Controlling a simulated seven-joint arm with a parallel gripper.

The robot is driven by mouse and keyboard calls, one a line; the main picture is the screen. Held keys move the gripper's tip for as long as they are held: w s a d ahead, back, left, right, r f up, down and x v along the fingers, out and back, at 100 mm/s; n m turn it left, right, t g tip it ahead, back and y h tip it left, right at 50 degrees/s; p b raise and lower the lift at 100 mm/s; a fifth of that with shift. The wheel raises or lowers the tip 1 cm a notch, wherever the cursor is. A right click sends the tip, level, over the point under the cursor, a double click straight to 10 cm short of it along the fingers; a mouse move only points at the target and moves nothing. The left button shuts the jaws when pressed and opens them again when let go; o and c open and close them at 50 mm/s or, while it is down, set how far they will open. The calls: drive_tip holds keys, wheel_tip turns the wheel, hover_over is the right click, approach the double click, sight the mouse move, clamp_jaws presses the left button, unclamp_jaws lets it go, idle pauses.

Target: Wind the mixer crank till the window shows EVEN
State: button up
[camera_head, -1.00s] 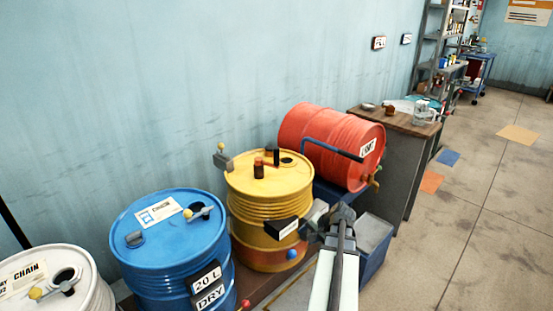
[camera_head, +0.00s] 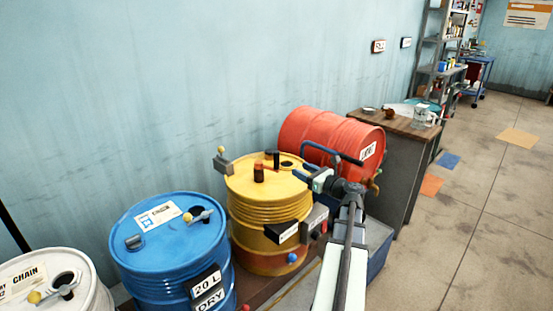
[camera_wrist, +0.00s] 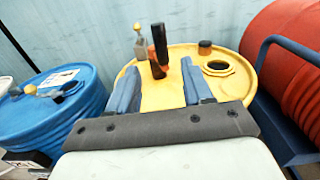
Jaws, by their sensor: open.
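The yellow drum (camera_head: 262,205) carries a dark upright handle (camera_head: 277,159) on its lid, which seems to be the mixer crank. A red-brown cylinder (camera_head: 258,173) stands to its left. My gripper (camera_head: 306,174) is open and empty at the right edge of the lid. In the wrist view, my blue fingers (camera_wrist: 160,72) reach over the lid. A dark upright piece with an orange base (camera_wrist: 160,42) shows beyond the gap between them. No contact is visible. A black box with a white label (camera_head: 287,232) sits on the drum's front; its writing is unreadable.
A blue drum (camera_head: 165,245) stands left, with a white drum (camera_head: 50,285) beyond it. A red drum (camera_head: 335,135) lies on its side at right, with a blue bar (camera_head: 318,146) before it. A wooden-topped bench (camera_head: 395,121) stands behind. The floor at right is open.

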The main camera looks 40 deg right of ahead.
sight(277, 158)
drive_tip(key=w, duration=1.3)
drive_tip(key=shift+w, duration=0.4)
drive_tip(key=shift+c, duration=0.4)
clamp_jaws()
